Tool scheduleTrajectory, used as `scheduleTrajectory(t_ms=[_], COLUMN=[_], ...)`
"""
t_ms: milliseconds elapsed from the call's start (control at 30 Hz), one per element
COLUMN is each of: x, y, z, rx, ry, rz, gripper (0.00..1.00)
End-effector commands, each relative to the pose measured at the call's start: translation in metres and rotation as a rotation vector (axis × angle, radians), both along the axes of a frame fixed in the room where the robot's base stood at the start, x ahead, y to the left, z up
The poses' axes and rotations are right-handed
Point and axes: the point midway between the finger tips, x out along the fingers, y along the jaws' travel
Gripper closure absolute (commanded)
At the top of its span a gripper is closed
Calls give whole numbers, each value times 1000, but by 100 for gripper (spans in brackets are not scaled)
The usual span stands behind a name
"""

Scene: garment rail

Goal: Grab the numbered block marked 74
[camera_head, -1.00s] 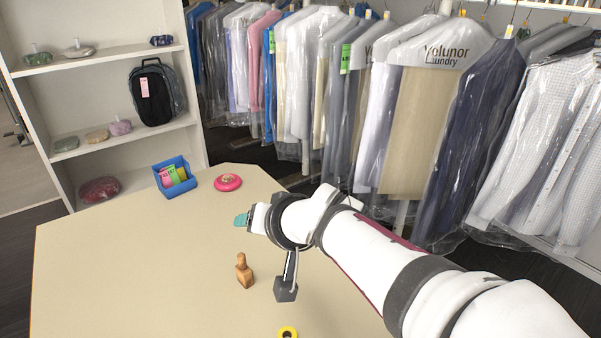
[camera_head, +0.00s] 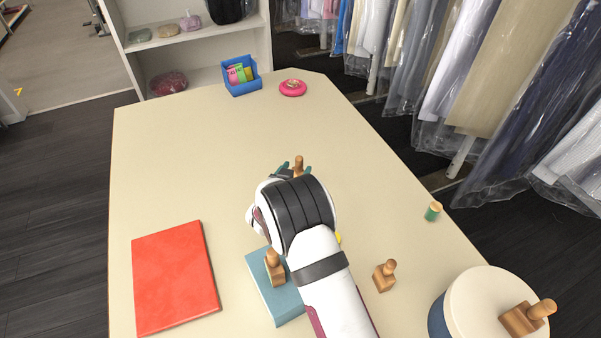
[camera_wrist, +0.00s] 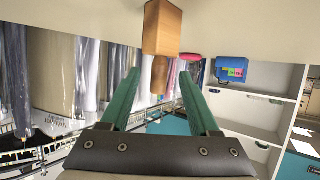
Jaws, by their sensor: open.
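Several wooden pieces with a block base and a knob handle stand about; I can read no number on any. One wooden block (camera_wrist: 163,30) is straight ahead in the wrist view, its handle showing between my fingers; its top shows in the head view (camera_head: 298,162). My gripper (camera_wrist: 159,74) has green fingers, open on either side of that handle, with gaps visible; in the head view the fingertips (camera_head: 295,169) flank it. A second wooden block (camera_head: 274,270) stands on a blue book, a third (camera_head: 385,276) on the table right of my arm, another (camera_head: 522,319) on a round container.
Bagged garments (camera_head: 480,70) hang at right.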

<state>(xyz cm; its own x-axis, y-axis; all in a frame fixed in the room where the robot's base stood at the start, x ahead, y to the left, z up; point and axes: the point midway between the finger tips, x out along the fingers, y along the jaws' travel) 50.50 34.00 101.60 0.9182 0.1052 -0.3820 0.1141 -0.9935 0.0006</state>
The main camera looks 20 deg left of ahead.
Motion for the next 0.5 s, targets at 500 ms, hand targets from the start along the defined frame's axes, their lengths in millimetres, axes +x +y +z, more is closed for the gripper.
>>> scheduleTrajectory(t_ms=[500], x=[59], y=[6], z=[-23], rx=[1], ry=[1], rz=[0], gripper=[38])
